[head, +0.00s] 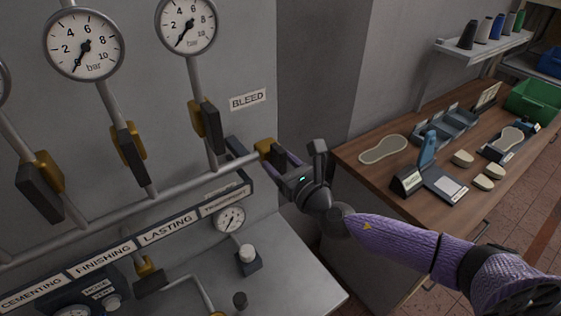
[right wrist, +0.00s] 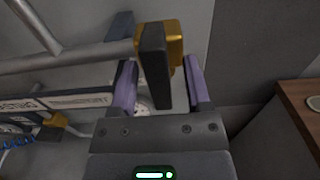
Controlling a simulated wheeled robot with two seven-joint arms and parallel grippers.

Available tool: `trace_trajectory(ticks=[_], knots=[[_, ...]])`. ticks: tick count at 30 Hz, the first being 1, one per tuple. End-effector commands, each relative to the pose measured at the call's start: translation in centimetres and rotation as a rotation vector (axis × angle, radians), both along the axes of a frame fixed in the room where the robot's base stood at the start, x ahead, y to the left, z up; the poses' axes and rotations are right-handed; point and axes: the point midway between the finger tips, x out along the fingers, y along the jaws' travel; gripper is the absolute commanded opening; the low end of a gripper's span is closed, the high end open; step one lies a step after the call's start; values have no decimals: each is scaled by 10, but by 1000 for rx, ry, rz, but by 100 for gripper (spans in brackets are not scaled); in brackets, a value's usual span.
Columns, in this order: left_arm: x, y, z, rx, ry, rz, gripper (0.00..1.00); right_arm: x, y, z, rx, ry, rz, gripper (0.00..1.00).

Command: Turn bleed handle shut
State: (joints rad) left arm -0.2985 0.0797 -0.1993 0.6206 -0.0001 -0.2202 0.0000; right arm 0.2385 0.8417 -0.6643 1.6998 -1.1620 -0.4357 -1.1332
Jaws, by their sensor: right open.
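The bleed valve is a brass body (head: 265,148) at the right end of the horizontal pipe, below and right of the BLEED label (head: 248,99). Its dark handle (right wrist: 154,66) shows in the right wrist view, hanging down in front of the brass body (right wrist: 175,42). In the head view my gripper largely hides this handle. My right gripper (head: 277,160) is open at the valve. In the right wrist view its two purple fingers (right wrist: 161,82) stand on either side of the handle, with gaps visible. My left gripper is not in view.
Other brass valves with dark handles, such as one (head: 208,127) under a gauge (head: 187,25), hang left along the pipe (head: 130,208). A labelled panel (head: 135,238) and small gauge (head: 230,219) sit below. A wooden bench (head: 380,180) with shoe lasts and trays stands right.

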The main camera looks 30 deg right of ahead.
Motion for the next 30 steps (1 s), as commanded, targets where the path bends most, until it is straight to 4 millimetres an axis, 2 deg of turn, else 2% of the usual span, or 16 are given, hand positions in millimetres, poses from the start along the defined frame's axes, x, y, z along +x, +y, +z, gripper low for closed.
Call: trace_trajectory(ticks=[6,8,15,30], knots=[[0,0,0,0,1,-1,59,1,0,0,1,1,0,62],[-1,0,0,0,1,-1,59,1,0,0,1,1,0,51],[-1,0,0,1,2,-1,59,0,0,0,2,0,0,0],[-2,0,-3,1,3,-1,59,0,0,-1,67,9,-1,0]])
